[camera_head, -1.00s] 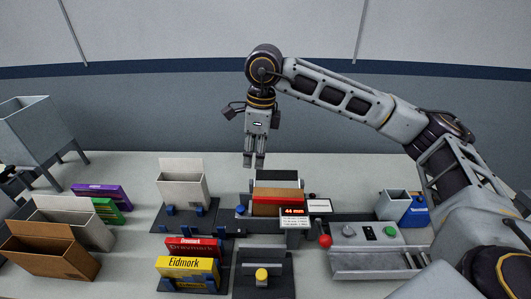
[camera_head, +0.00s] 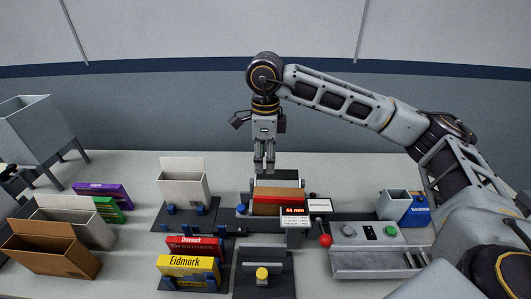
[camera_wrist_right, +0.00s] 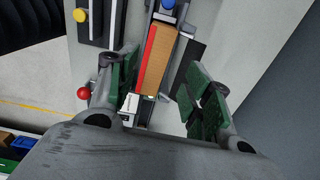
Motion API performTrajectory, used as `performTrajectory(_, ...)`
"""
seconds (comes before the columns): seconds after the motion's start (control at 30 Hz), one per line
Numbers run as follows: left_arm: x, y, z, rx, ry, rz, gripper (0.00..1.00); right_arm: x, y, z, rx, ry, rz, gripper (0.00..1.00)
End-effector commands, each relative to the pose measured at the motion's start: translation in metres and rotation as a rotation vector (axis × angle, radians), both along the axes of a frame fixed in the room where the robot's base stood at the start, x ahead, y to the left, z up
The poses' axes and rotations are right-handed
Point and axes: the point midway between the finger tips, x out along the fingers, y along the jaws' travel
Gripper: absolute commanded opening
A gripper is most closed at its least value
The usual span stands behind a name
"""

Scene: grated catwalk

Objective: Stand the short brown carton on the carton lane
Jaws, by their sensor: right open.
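An open brown carton (camera_head: 52,250) stands at the front left of the table, its flap up. It is apart from both grippers. A white open carton (camera_head: 182,188) stands on a dark plate with blue posts (camera_head: 190,219); I cannot tell for sure whether this plate is the carton lane. My right gripper (camera_head: 264,166) is open and empty, pointing down above a brown block with a red side (camera_head: 280,207) in the central fixture. In the right wrist view, this block (camera_wrist_right: 159,62) shows beyond the gap between the open fingers (camera_wrist_right: 157,95). My left gripper is not in view.
Another white carton (camera_head: 75,222) stands behind the brown one, near purple (camera_head: 103,193) and green (camera_head: 107,210) boxes. Red (camera_head: 195,246) and yellow (camera_head: 188,267) boxes stand front centre. A control box with a red knob (camera_head: 325,240) and a grey tray (camera_head: 375,262) stand right.

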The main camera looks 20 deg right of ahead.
Motion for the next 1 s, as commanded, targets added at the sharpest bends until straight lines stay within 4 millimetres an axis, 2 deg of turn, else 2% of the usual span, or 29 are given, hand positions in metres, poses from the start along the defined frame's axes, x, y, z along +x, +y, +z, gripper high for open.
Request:
performTrajectory(0.4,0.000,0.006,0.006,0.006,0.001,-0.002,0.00,-0.001,-0.001,-0.048,-0.001,0.003,0.000,0.50)
performTrajectory(0.8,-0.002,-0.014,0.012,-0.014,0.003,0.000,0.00,-0.001,-0.001,-0.096,0.000,0.002,-0.001,0.50)
performTrajectory(1.0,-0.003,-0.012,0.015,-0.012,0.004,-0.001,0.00,0.000,0.000,-0.114,0.000,0.001,-0.002,0.50)
